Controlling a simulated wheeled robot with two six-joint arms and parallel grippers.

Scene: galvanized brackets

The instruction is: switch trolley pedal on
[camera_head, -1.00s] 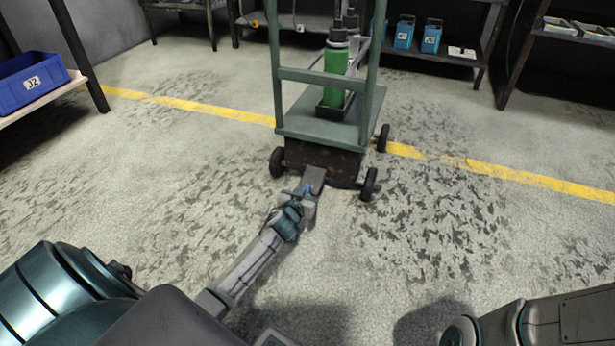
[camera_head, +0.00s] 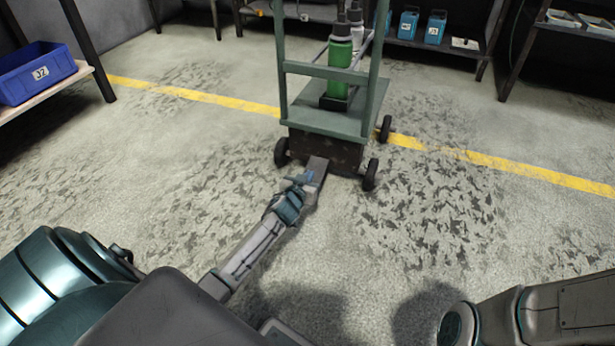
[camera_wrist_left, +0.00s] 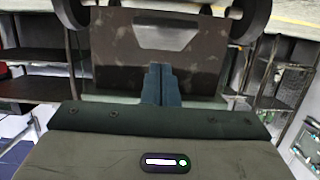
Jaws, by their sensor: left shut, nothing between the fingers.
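The green trolley (camera_head: 345,122) stands on the floor ahead. Its dark lower plate (camera_head: 345,154) faces me, and a flat grey piece that looks like the pedal (camera_head: 317,168) sticks out low at the front. My left gripper (camera_head: 307,181) is shut and empty, at the near end of this piece; I cannot tell whether they touch. In the left wrist view, which looks upside down, the shut fingers (camera_wrist_left: 160,84) point at the brown plate (camera_wrist_left: 115,55), with a lighter trapezoid piece (camera_wrist_left: 165,32) beyond them. My right gripper is not in view.
The trolley's wheels (camera_head: 370,175) stand on both sides of the plate. A blue bin (camera_head: 35,72) sits on a shelf at the left. The floor around the trolley is clear.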

